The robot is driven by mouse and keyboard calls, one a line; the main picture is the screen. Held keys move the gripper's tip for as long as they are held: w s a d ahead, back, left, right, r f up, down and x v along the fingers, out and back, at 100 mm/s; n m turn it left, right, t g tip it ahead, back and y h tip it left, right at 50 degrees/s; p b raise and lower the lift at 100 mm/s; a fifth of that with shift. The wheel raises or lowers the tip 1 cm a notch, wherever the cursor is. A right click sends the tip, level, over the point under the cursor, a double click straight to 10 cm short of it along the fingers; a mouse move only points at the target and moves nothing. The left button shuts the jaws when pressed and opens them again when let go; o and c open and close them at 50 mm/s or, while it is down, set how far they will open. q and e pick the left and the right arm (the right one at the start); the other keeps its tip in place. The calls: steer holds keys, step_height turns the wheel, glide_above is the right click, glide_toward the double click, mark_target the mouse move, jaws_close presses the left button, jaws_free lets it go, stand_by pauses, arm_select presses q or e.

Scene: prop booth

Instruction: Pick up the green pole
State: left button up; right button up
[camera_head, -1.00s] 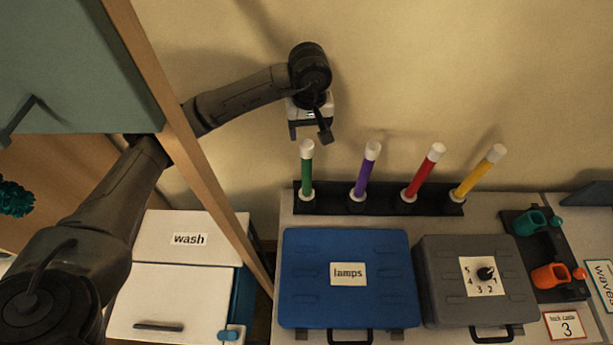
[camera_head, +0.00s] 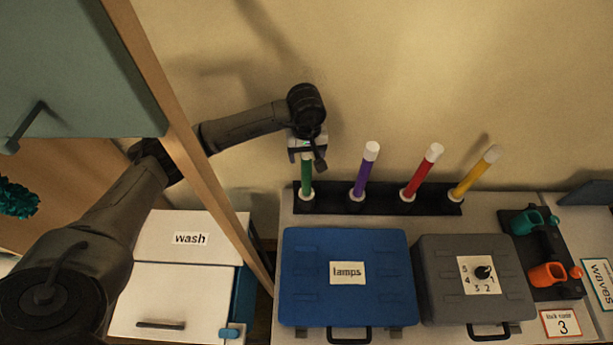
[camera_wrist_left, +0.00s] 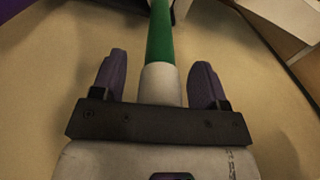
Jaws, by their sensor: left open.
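The green pole (camera_head: 307,177) stands upright at the left end of a black rack (camera_head: 334,204). Its white top is hidden behind my left gripper (camera_head: 308,160) in the head view. In the left wrist view, the green pole (camera_wrist_left: 160,40) and its white end lie between the two spread fingers of my left gripper (camera_wrist_left: 159,82). There is a gap on each side of the pole, and the jaws are open. My right gripper is not in view.
Purple (camera_head: 364,172), red (camera_head: 421,172) and yellow (camera_head: 474,173) poles stand to the right in the same rack. A blue lamps case (camera_head: 303,290) and a grey case (camera_head: 445,290) lie in front. A wooden post (camera_head: 200,130) rises left of the gripper.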

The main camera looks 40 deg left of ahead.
arm_select(q)
steer(key=shift+c, duration=0.2)
jaws_close()
stand_by(0.4)
steer(key=shift+r, duration=0.1)
step_height(320, 180, up, 18)
steer(key=shift+b, duration=0.3)
stand_by(0.5)
stand_by(0.6)
steer(key=shift+d, duration=0.1)
